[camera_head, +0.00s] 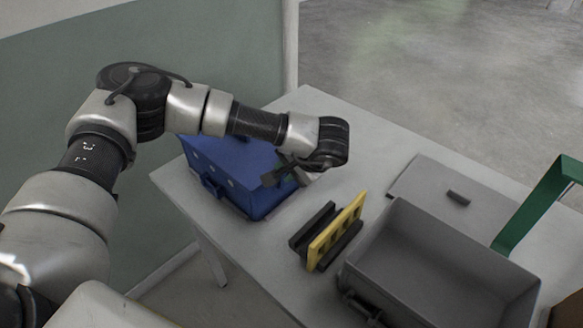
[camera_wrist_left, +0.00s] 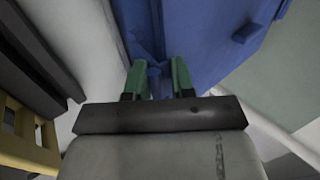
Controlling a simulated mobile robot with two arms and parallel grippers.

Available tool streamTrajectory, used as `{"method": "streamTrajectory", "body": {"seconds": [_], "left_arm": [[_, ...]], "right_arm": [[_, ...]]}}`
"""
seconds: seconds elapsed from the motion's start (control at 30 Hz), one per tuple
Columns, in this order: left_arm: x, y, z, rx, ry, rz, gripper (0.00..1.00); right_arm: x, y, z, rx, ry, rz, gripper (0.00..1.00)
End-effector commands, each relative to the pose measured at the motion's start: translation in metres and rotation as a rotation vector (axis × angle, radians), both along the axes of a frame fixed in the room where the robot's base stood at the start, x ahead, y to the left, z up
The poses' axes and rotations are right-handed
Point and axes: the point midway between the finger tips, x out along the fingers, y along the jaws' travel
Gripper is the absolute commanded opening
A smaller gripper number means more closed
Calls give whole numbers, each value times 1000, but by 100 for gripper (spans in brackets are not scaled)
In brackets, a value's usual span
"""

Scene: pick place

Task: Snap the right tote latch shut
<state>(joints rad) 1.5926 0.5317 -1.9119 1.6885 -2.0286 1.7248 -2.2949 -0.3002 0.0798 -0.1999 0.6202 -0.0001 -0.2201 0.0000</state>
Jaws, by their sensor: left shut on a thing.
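A blue tote (camera_head: 232,172) with its lid down stands at the left end of the table. It also shows in the left wrist view (camera_wrist_left: 200,40). My left gripper (camera_head: 283,174) is at the tote's right side, and the arm covers part of the lid. In the left wrist view, its green fingers (camera_wrist_left: 157,78) are shut on a small blue latch (camera_wrist_left: 154,76) at the tote's side. Whether the latch is seated cannot be told. My right gripper is not in view.
A yellow slotted plate (camera_head: 337,232) stands in a black holder (camera_head: 314,228) right of the tote. A grey open bin (camera_head: 440,268), a flat grey lid (camera_head: 440,195) and a green bracket (camera_head: 540,203) are farther right. Bare table (camera_head: 310,115) lies behind the gripper.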

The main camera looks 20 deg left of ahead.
Motion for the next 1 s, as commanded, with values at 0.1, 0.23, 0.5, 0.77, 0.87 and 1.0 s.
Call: {"method": "streamTrajectory", "body": {"seconds": [0.1, 0.23, 0.5, 0.77, 0.87, 1.0], "left_arm": [[0, 5, -2, -39, 17, 3, 0], [0, 5, -3, -39, 19, 3, 0], [0, 5, -4, -38, 19, 4, 46], [0, 4, -2, -39, 17, 2, 51], [0, 2, 1, -39, 15, 1, 51], [-3, -8, 16, -41, 13, 0, 51]], "right_arm": [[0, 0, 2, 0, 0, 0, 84], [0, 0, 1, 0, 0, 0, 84], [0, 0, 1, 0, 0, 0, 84], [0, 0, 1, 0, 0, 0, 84], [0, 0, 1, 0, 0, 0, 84], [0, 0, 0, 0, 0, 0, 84]]}}
